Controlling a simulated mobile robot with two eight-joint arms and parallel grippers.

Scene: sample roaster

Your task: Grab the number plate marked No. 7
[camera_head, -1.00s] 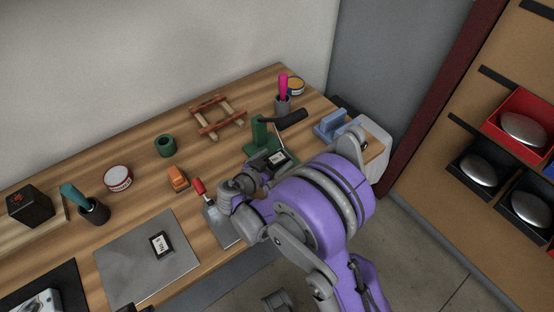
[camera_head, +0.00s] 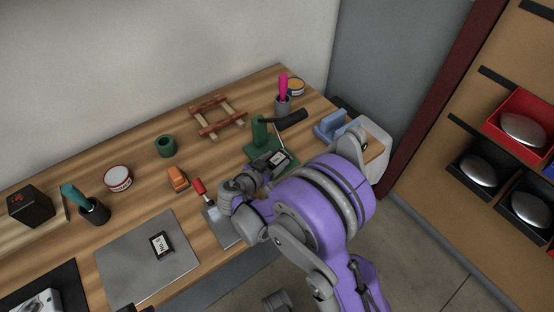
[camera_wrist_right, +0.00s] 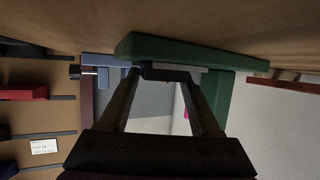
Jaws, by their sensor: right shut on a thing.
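A small dark-framed plate with a white label (camera_head: 280,158) is at the green stand (camera_head: 259,132) toward the back right of the bench; its marking is too small to read. My right gripper (camera_head: 268,168) reaches it from the front left, partly hidden by its own wrist. In the right wrist view the fingertips (camera_wrist_right: 170,76) are shut on the dark edge of this plate, close to the green base (camera_wrist_right: 190,50). A second similar plate (camera_head: 161,244) lies on the grey mat (camera_head: 130,268); its number is not clearly legible.
A red-handled tool (camera_head: 199,187) and an orange block (camera_head: 177,178) are left of my right wrist. A cup with a pink-handled tool (camera_head: 283,100), a wooden rack (camera_head: 218,117) and a blue holder (camera_head: 331,125) stand around the green stand.

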